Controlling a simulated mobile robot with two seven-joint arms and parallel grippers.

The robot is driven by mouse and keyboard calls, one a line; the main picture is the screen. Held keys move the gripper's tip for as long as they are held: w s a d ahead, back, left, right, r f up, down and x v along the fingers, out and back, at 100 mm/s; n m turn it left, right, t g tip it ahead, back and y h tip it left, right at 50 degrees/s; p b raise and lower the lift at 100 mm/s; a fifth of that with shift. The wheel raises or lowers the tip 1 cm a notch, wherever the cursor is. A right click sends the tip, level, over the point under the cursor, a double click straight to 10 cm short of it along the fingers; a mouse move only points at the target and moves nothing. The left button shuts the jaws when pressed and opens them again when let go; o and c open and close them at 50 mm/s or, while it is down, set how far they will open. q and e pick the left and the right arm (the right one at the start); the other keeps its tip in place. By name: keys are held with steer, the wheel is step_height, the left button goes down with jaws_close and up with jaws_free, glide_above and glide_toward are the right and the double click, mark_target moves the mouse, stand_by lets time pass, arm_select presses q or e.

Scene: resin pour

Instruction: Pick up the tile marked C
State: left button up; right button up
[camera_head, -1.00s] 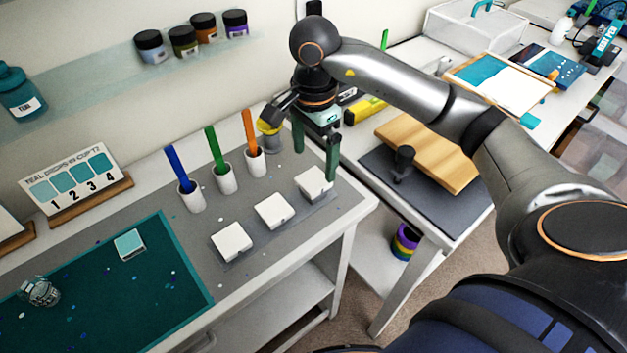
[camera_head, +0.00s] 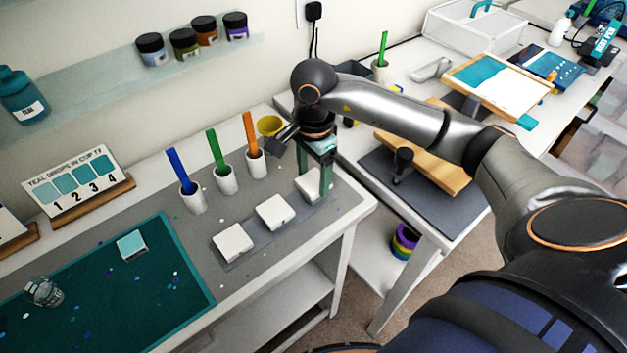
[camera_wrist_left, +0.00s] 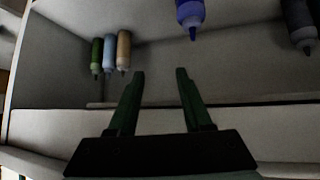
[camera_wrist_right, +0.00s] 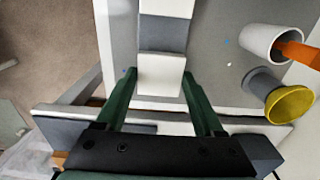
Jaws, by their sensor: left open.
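Three white square tiles lie in a row on a grey strip (camera_head: 252,234): a left one (camera_head: 232,243), a middle one (camera_head: 272,212) and a right one (camera_head: 306,186). No letters are readable on them, so I cannot tell which is marked C. My right gripper (camera_head: 317,172) is open at the right tile, partly hiding it. In the right wrist view, that tile (camera_wrist_right: 160,75) shows between the open fingers (camera_wrist_right: 159,75), with nothing visibly gripped. My left gripper (camera_wrist_left: 159,73) is open and empty in the left wrist view, away from the tiles.
White cups with a blue (camera_head: 181,170), green (camera_head: 215,148) and orange stick (camera_head: 250,131) stand behind the tiles. A yellow cup (camera_head: 270,125) is close to my right gripper. A side table with a dark mat (camera_head: 428,204) is at right. Bottles (camera_wrist_left: 190,12) show near my left gripper.

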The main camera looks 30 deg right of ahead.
steer(key=c, duration=0.8)
steer(key=shift+r, duration=0.1)
